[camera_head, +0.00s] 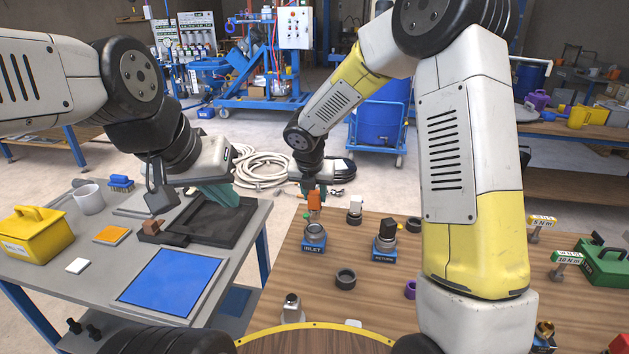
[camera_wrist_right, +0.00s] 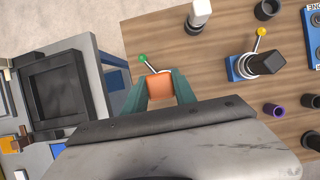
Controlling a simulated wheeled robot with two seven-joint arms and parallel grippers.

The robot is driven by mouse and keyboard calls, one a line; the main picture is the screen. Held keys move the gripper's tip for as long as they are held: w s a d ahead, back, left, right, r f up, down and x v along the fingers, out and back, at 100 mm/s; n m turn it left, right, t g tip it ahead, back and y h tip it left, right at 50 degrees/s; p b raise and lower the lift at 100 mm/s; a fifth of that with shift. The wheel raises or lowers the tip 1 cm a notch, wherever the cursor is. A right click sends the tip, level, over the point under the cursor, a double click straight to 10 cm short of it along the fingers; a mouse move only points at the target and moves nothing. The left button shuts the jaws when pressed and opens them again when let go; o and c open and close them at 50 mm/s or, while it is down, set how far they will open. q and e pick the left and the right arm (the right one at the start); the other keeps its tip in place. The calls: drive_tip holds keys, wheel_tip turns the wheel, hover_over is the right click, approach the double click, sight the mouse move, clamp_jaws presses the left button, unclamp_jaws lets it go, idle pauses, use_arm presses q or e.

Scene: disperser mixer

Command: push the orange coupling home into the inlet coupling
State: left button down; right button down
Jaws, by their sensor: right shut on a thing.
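The orange coupling (camera_head: 314,201) is upright between the teal fingers of my right gripper (camera_head: 313,192). The right wrist view shows the orange block (camera_wrist_right: 160,86) between both fingers (camera_wrist_right: 159,95). The inlet coupling (camera_head: 315,235), a grey metal fitting on a blue INLET base (camera_head: 312,248), stands directly below it in the head view. Whether the two touch, or how deep the orange one sits, I cannot tell. In the wrist view, a green-knobbed lever (camera_wrist_right: 144,59) shows beside the orange block, which hides the fitting. My left gripper (camera_head: 222,196) is over the black tray; its finger opening is unclear.
The RETURN coupling (camera_head: 385,243) stands to the right on the wooden table, with a yellow-knobbed lever (camera_wrist_right: 261,32). A dark ring (camera_head: 345,278) and a white-and-black fitting (camera_head: 355,208) stand nearby. The grey side table holds a black tray (camera_head: 230,218) and a yellow box (camera_head: 33,236).

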sight(313, 205)
drive_tip(key=shift+f, duration=1.3)
drive_tip(key=shift+f, duration=2.05)
drive_tip(key=c, duration=0.9)
unclamp_jaws()
drive_tip(key=shift+v, duration=3.9)
